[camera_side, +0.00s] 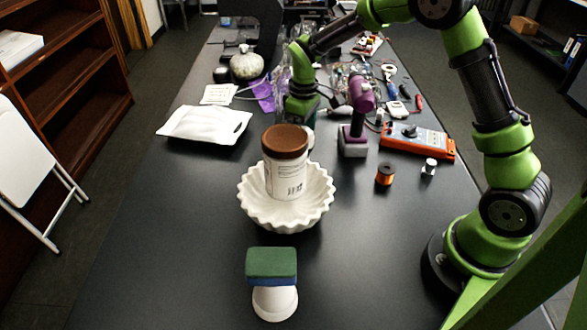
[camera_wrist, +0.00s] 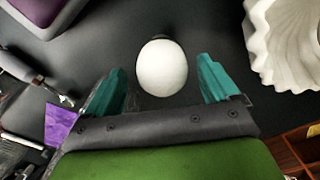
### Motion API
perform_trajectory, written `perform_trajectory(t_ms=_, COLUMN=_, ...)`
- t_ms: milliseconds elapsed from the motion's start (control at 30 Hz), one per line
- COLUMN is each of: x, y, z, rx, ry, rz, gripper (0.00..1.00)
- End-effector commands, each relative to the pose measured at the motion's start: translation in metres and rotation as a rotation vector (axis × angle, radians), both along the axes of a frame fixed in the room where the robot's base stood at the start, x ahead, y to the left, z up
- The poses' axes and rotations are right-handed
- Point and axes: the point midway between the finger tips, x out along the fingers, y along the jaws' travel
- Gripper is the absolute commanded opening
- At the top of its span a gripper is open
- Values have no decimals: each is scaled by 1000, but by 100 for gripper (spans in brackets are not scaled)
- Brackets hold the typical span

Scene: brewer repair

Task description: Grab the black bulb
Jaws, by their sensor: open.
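A white rounded bulb (camera_wrist: 162,70) stands on the dark table between the teal fingers of my gripper (camera_wrist: 161,80) in the wrist view. A small dark part shows at its far edge; I cannot tell if this is a black base. The fingers are spread, with a gap on each side of the bulb. In the side view my gripper (camera_side: 301,108) points down behind the brown-lidded jar, and its fingertips are mostly hidden. A sliver of the white bulb (camera_side: 310,138) shows there beside the jar lid. I see no clearly black bulb.
The jar (camera_side: 286,175) stands in a white fluted bowl (camera_side: 265,215), also at upper right in the wrist view (camera_wrist: 285,45). A purple tool (camera_side: 360,100) stands right of my gripper. A white pouch (camera_side: 205,125) lies left. A green sponge (camera_side: 271,262) rests on a white object in front.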

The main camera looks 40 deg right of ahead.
Motion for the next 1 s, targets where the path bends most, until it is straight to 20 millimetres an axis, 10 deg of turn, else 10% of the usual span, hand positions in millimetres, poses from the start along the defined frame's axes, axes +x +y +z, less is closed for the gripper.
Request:
perform_trajectory(t_ms=500, x=-1, y=3, z=-37, rx=-1, ry=0, rz=-1, gripper=88)
perform_trajectory(t_ms=900, x=-1, y=3, z=-36, rx=-1, ry=-1, rz=0, gripper=28)
perform_trajectory(t_ms=1000, x=-1, y=3, z=-36, rx=-1, ry=-1, rz=0, gripper=27)
